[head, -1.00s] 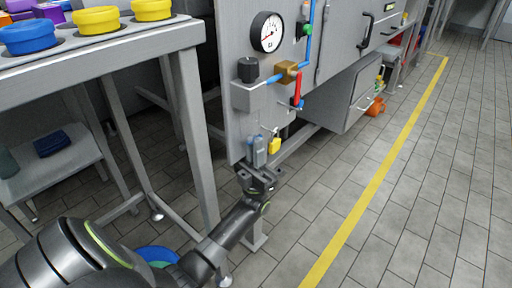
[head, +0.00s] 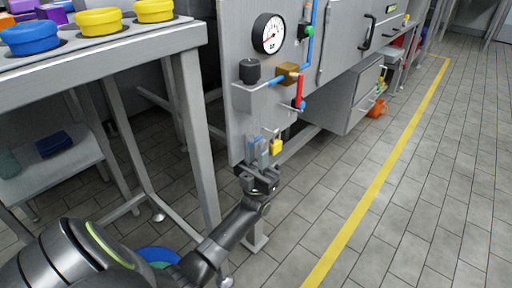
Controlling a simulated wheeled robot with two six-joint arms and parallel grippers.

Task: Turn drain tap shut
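A red lever (head: 299,92) hangs down beside a brass valve body (head: 287,73) on the front of the grey panel (head: 246,125). A blue pipe runs into the brass body. I cannot tell for sure that this is the drain tap. My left gripper (head: 260,172) is low at the panel's bottom edge, below and left of the red lever and apart from it. Grey upright pieces (head: 257,150) show just above its dark jaws. I cannot tell whether the jaws are open or touching anything. My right gripper is not in view.
A yellow padlock-like piece (head: 276,147) hangs right of my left gripper. A round gauge (head: 268,33) and a black knob (head: 249,71) sit higher on the panel. A grey table (head: 150,40) with coloured rings stands left. Tiled floor with a yellow line (head: 375,190) is clear to the right.

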